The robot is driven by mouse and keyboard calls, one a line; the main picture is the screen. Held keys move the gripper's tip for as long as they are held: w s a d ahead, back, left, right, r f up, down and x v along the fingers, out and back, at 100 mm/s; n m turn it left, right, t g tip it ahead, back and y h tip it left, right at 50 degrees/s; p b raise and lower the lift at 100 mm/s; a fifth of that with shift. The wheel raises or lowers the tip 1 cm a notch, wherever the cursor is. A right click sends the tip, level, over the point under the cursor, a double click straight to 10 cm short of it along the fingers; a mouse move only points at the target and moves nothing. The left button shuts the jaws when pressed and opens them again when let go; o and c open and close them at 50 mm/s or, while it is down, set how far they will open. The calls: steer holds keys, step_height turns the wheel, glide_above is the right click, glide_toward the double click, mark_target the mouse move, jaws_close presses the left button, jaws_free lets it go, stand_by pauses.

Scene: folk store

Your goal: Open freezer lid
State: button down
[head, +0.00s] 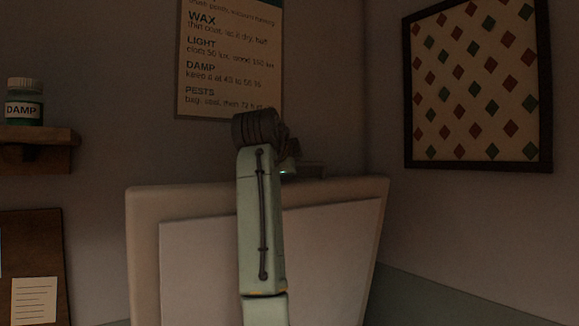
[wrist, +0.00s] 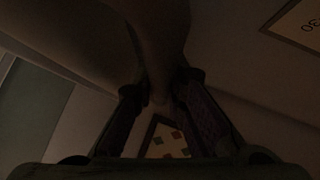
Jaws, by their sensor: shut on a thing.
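The freezer lid (head: 142,240) stands raised and steeply tilted in the head view, its pale inner panel (head: 195,270) facing me. My arm runs up in front of the lid and bends over near its top edge. The freezer body is out of sight below.
Behind the lid is a wall with a text poster (head: 228,60). A framed diamond-pattern panel (head: 475,85) hangs at right. At left a wooden shelf (head: 35,145) holds a jar labelled DAMP (head: 24,103), above a brown board (head: 30,250).

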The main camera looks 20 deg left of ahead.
steer(key=c, duration=1.6)
jaws_free()
steer(key=shift+d, duration=0.1)
steer(key=v, duration=1.2)
steer(key=shift+s+f, duration=0.1)
